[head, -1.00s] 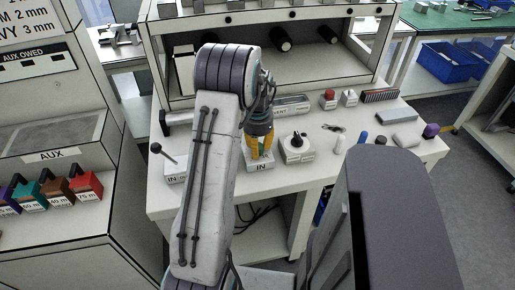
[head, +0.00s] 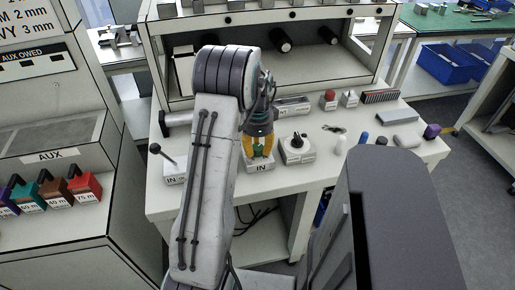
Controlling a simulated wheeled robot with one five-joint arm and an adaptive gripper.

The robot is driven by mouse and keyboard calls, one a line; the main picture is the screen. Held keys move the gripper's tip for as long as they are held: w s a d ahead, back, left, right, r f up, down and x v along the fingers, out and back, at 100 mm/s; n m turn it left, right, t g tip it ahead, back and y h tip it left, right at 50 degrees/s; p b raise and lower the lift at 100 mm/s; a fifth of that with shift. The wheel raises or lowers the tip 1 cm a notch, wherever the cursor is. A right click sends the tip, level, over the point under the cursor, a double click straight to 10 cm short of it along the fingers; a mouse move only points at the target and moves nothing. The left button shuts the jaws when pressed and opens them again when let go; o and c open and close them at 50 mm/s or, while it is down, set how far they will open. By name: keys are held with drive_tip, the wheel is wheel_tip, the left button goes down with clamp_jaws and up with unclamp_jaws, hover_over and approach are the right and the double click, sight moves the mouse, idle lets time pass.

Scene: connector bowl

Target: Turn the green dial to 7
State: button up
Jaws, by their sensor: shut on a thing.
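My gripper (head: 259,148) has yellow fingers and points down at a small white block marked "IN" (head: 262,167) on the white bench. A bit of green, the green dial (head: 260,150), shows between the fingers on top of that block. The gripper is shut on the green dial. The fingers cover most of the dial, and its pointer and any numbers cannot be made out.
To the right stands a white box with a black knob (head: 297,147). To the left is another "IN" block with a tilted lever (head: 165,160). Several small items, a red-topped block (head: 329,98) and a purple piece (head: 431,131) among them, lie further right on the bench.

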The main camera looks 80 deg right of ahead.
sight(258, 147)
drive_tip(key=shift+a+f, duration=0.15)
idle(0.4)
drive_tip(key=o, duration=1.2)
drive_tip(key=shift+d+r, duration=0.2)
drive_tip(key=shift+r, duration=0.45)
wheel_tip(258, 147, up, 11)
drive_tip(key=shift+a, duration=0.1)
